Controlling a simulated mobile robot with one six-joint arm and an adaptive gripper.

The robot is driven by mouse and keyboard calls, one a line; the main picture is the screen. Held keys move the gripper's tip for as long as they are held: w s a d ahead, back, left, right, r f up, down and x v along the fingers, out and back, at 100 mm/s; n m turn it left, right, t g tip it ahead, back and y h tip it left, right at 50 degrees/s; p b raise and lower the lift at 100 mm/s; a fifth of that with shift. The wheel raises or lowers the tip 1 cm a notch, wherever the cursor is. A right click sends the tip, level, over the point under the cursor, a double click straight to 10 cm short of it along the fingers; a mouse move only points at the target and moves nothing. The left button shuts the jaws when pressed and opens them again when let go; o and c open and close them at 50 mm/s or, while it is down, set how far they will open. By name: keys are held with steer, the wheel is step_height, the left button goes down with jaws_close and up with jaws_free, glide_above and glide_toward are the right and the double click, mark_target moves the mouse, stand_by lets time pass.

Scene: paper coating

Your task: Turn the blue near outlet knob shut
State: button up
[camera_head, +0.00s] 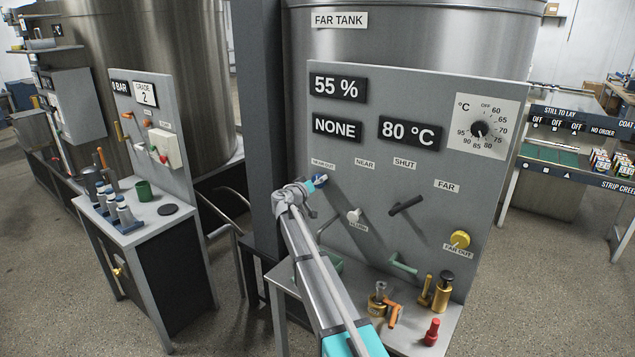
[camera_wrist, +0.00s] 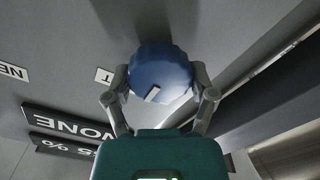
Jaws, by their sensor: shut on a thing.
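The blue near outlet knob (camera_wrist: 160,75) fills the middle of the wrist view, a round fluted knob with a pale pointer mark on its face. My gripper (camera_wrist: 161,92) has one finger on each side of it and is shut on it. In the head view the blue knob (camera_head: 319,181) sits on the grey panel under the "NEAR OUT" label, mostly hidden by my gripper (camera_head: 316,184). The mark slants in the wrist view; I cannot tell from it whether the outlet is open or shut.
The panel (camera_head: 350,85) also bears a white flush knob (camera_head: 354,215), a black lever (camera_head: 405,205), a yellow far outlet knob (camera_head: 460,239) and a temperature dial (camera_head: 480,129). Brass fittings (camera_head: 442,292) and a red-topped piece (camera_head: 432,332) stand on the shelf below.

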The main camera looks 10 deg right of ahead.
steer(key=o, duration=1)
steer(key=shift+o, duration=0.2)
steer(key=shift+s, duration=0.1)
steer(key=v, duration=1.1)
steer(key=shift+s+a, duration=0.2)
steer(key=shift+a, duration=0.15)
